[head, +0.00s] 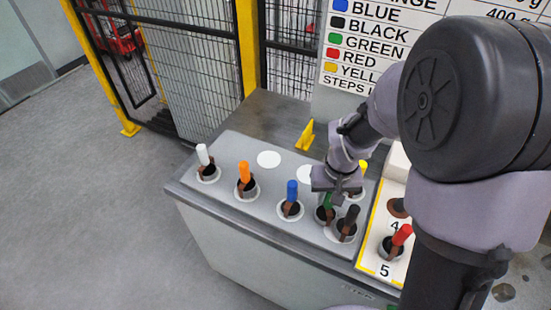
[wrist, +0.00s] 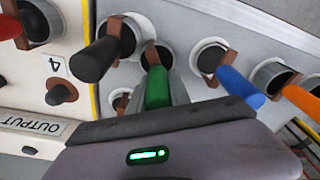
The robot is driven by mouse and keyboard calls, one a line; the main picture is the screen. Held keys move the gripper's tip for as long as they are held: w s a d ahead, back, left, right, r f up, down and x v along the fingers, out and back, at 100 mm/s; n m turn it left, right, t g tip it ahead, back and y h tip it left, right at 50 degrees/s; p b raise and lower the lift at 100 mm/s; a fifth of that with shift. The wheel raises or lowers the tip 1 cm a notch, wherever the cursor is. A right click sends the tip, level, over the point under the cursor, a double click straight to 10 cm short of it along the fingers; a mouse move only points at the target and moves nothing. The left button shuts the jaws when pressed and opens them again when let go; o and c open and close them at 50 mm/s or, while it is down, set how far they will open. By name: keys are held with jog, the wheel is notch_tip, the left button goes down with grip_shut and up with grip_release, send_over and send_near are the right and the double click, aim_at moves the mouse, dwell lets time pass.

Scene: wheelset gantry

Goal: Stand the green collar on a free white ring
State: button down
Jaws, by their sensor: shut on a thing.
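The green collar (head: 328,202) has a green upright grip above a dark base with a brown band. My gripper (head: 339,186) is shut on its green grip, which also shows in the wrist view (wrist: 157,88). The collar is upright between the blue and black collars, at a white ring; I cannot tell whether its base touches the grey top. One free white ring (head: 269,159) lies at the back of the grey bench top (head: 228,151). Another free white ring (head: 306,174) lies right of it, partly hidden by my arm.
White (head: 203,155), orange (head: 244,173), blue (head: 292,192) and black (head: 350,218) collars stand on rings around the green one. A yellow collar (head: 362,167) is partly behind my gripper. A red collar (head: 401,236) stands on the numbered output tray (head: 373,248). A yellow bracket (head: 306,137) stands behind.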

jog(key=shift+d+f, duration=0.2)
jog(key=shift+f, duration=0.35)
